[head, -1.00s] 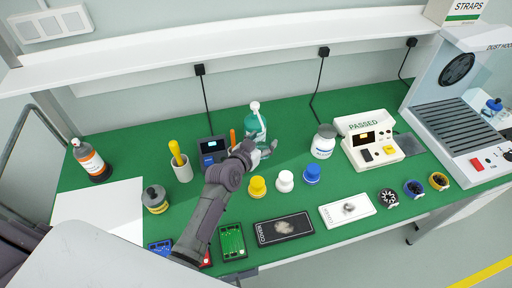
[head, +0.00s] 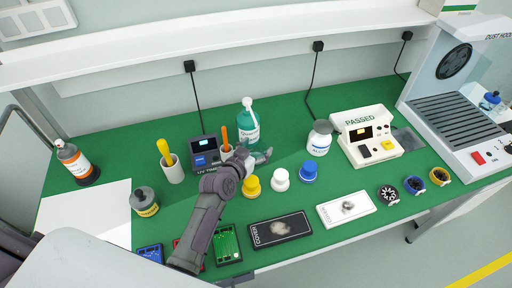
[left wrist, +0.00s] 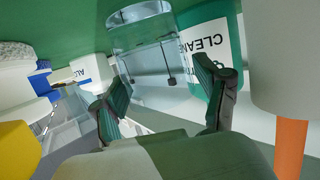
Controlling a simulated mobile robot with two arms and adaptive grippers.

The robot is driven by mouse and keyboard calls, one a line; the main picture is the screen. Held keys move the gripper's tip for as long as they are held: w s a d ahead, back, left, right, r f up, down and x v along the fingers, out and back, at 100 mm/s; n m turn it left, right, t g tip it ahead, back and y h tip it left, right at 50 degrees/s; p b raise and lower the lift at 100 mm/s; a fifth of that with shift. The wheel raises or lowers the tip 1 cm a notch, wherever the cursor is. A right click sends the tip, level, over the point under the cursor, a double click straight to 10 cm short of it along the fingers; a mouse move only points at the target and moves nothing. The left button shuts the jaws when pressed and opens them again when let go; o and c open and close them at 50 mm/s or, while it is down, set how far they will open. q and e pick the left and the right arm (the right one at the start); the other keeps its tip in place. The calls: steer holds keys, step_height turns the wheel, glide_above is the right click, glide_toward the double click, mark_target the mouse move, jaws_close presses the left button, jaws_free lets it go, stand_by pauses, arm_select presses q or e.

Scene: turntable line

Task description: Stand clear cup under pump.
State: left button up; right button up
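The teal pump bottle (head: 248,124) with a white pump head (head: 247,103) stands upright near the back of the green mat. In the left wrist view, its side (left wrist: 218,42) carries the word CLEANER. The clear cup (left wrist: 150,55) is see-through and shows beside the bottle in the left wrist view; in the head view I cannot make it out clearly. My left gripper (head: 255,155) is just in front of the bottle. Its fingers (left wrist: 160,95) are spread, with the cup in line between them. Whether they touch it I cannot tell. My right gripper is not in view.
A dark UV timer (head: 205,154) and an orange-handled item (head: 225,140) stand left of the gripper. Yellow (head: 251,187), white (head: 280,180) and blue (head: 309,172) caps stand in front and right. A white alcohol bottle (head: 319,140) is further right. Mat behind it is clear.

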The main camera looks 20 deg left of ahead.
arm_select(q)
steer(key=shift+r, duration=0.1)
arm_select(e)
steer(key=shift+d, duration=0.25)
arm_select(q)
steer(key=shift+s+r, duration=0.1)
steer(key=shift+r, duration=0.15)
steer(key=b+v, duration=0.1)
steer(key=v, duration=0.9)
steer(key=shift+s+f, duration=0.1)
steer(key=shift+s, duration=0.1)
steer(key=shift+s+a+r, duration=0.15)
steer(key=shift+s+r, duration=0.15)
steer(key=shift+s, duration=0.35)
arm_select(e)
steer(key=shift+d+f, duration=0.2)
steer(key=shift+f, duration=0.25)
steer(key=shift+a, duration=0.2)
